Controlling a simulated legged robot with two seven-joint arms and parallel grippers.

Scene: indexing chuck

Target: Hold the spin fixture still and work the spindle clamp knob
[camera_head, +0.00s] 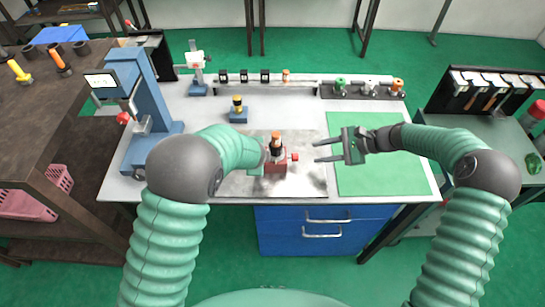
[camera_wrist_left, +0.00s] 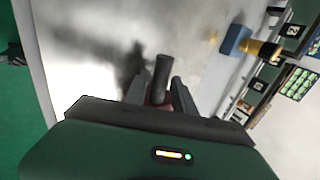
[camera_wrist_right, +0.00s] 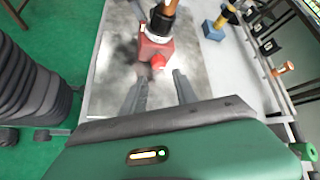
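The spin fixture (camera_head: 275,167) is a small red block on the grey mat, with a black and orange upright piece (camera_head: 276,142) on top. Its red clamp knob (camera_head: 294,157) sticks out to the right. My left gripper (camera_head: 266,155) is at the fixture's left side. In the left wrist view, a dark grey cylinder (camera_wrist_left: 163,68) and a patch of red show between its fingers; contact is unclear. My right gripper (camera_head: 317,152) is open and empty, right of the knob and apart from it. The right wrist view shows the knob (camera_wrist_right: 158,63) just beyond its fingertips (camera_wrist_right: 161,75).
A blue press (camera_head: 150,100) stands at the left of the table. A blue block with a yellow-black piece (camera_head: 238,110) sits behind the fixture. A rack (camera_head: 360,91) with several pieces lines the back. A bare green mat (camera_head: 380,175) lies at the right.

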